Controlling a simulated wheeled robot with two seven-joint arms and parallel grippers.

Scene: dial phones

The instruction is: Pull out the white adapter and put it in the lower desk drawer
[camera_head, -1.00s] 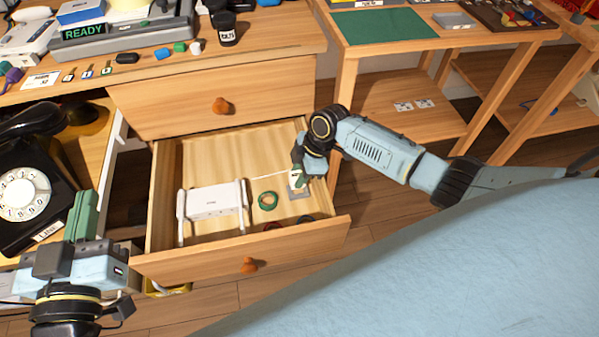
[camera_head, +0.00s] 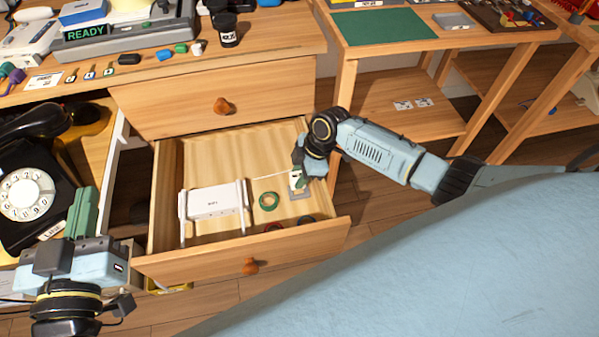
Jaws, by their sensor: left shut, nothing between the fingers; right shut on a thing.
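The lower desk drawer (camera_head: 195,268) is pulled open. My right gripper (camera_head: 299,182) is inside it near its right wall, shut on a small white thing that looks like the white adapter (camera_head: 295,178). The gripper's fingers partly hide it. A thin white cord runs left from it toward a white router (camera_head: 216,203) with upright antennas, which sits in the drawer. A grey flat piece (camera_head: 300,193) lies just under the gripper; I cannot tell whether the adapter touches it.
A green tape ring (camera_head: 269,201) and dark and red rings (camera_head: 274,227) lie in the drawer. Its back part is bare. The upper drawer (camera_head: 215,98) is shut above it. A wooden shelf unit (camera_head: 400,110) stands to the right.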

